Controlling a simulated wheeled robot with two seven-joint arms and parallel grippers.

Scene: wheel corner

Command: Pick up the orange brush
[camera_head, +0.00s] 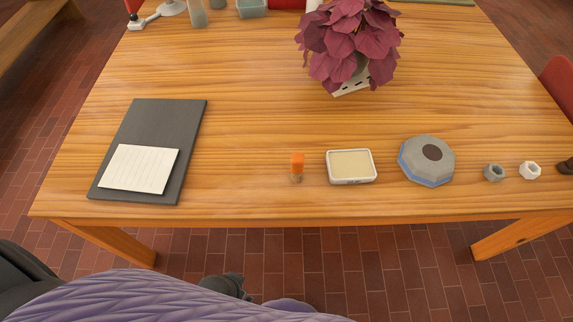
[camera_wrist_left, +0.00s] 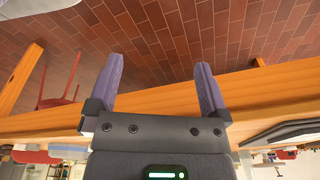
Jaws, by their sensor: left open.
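The orange brush (camera_head: 297,166) is a small upright piece with an orange top and a dull brownish lower part. It stands on the wooden table (camera_head: 240,110) near its front edge, just left of a white-rimmed dish. My left gripper (camera_wrist_left: 160,66) shows in the left wrist view with its two purple fingers wide apart and nothing between them. It is apart from the brush, which does not show in that view. In the head view, parts of my purple and black arm cross the bottom, below the table's front edge. My right gripper is not in view.
The white-rimmed dish (camera_head: 351,179) is close beside the brush. Farther right are a grey-blue round object (camera_head: 412,162) and two small nuts (camera_head: 494,173). A dark board (camera_head: 190,125) with paper (camera_head: 140,168) lies left. A purple-leaved plant (camera_head: 345,42) stands behind. The table left of the brush is clear.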

